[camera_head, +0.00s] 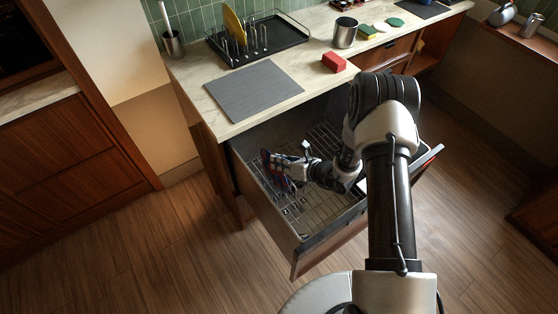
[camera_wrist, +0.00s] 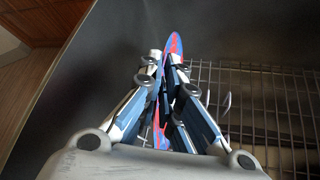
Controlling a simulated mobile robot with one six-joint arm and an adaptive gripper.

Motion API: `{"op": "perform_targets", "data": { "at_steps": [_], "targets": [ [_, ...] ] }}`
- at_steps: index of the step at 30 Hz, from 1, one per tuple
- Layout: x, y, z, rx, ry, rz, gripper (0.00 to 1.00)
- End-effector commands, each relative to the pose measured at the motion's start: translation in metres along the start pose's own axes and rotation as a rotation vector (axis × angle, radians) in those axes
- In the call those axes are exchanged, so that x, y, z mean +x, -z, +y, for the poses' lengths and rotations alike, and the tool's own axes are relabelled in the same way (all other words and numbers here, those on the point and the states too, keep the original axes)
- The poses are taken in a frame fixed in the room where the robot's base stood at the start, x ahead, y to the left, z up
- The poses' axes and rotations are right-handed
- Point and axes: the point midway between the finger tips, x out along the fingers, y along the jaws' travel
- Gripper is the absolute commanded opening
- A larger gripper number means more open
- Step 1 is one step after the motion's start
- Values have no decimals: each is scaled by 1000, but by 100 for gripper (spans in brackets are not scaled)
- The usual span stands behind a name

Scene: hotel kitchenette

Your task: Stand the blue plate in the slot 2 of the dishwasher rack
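The blue plate, with red on it, shows nearly edge-on in the wrist view (camera_wrist: 175,45), upright between my two fingers. In the head view its dark edge (camera_head: 266,163) shows at the tip of my gripper (camera_head: 276,165), inside the open dishwasher drawer. My gripper (camera_wrist: 168,66) is closed onto the plate from both sides. The wire dishwasher rack (camera_head: 322,143) lies in the drawer under the gripper, and also shows at the right of the wrist view (camera_wrist: 270,100). The plate's lower edge is hidden, so I cannot tell whether it sits in a slot or which one.
The drawer's front wall (camera_head: 335,228) and dark side wall (camera_wrist: 100,60) surround the rack. On the counter above are a grey mat (camera_head: 253,91), a black dish rack (camera_head: 270,42) with a yellow plate (camera_head: 234,24), a red block (camera_head: 334,62) and a metal canister (camera_head: 345,33).

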Motion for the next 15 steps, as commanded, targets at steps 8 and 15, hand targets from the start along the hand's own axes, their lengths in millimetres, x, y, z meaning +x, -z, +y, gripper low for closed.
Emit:
{"op": "perform_targets", "data": {
  "at_steps": [8,15],
  "targets": [
    [16,25,-12,-1,0,-2,0],
    [27,43,-21,-1,0,-2,0]
  ]
}}
